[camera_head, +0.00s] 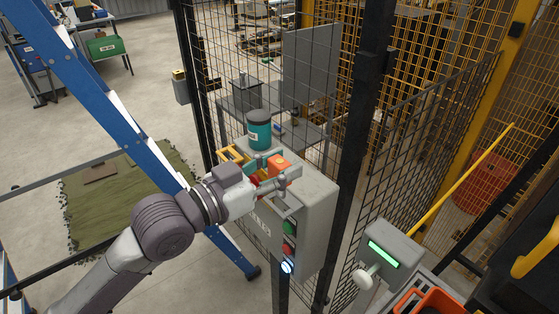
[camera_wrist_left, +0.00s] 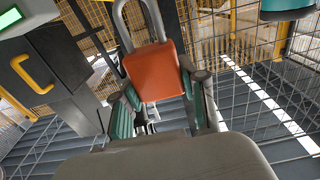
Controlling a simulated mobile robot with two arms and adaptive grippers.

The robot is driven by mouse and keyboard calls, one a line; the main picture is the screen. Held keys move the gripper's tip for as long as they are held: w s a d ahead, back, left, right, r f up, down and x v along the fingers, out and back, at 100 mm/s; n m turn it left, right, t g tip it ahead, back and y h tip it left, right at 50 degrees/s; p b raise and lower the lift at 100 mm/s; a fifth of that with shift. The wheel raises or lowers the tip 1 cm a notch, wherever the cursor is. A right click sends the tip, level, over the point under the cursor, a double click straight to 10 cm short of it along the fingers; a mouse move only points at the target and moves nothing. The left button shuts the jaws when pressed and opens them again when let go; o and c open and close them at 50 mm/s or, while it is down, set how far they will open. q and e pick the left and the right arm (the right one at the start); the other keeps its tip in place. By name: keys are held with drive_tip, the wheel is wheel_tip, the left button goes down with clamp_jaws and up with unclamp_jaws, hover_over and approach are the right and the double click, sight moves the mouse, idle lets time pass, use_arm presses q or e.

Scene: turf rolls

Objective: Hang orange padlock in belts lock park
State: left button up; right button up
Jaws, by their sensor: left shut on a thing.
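My left gripper (camera_head: 273,172) is shut on the orange padlock (camera_head: 281,163), above the top of a grey control box (camera_head: 315,200). In the left wrist view the padlock's orange body (camera_wrist_left: 155,72) sits between the teal-padded fingers (camera_wrist_left: 156,108), and its grey shackle (camera_wrist_left: 139,22) points up, away from the gripper. A yellow part (camera_head: 231,154) and a red part (camera_head: 256,181) show beside the gripper, partly hidden by it. I cannot tell which spot is the belts lock park. My right gripper is not in view.
A teal jar (camera_head: 258,130) stands just behind the gripper. A black mesh fence (camera_head: 400,165) runs behind the box. A grey unit with a green display (camera_head: 388,254) and an orange bin (camera_head: 440,301) are at lower right. A blue ladder (camera_head: 110,110) is at left.

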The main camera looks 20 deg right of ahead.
sight(278, 191)
use_arm(q)
drive_tip(key=shift+f, duration=0.35)
idle(0.3)
idle(1.4)
drive_tip(key=shift+f, duration=0.65)
drive_tip(key=shift+f+b, duration=1.6)
drive_tip(key=shift+f, duration=0.35)
drive_tip(key=o, duration=1.3)
drive_tip(key=shift+r, duration=0.1)
drive_tip(key=shift+a, duration=0.1)
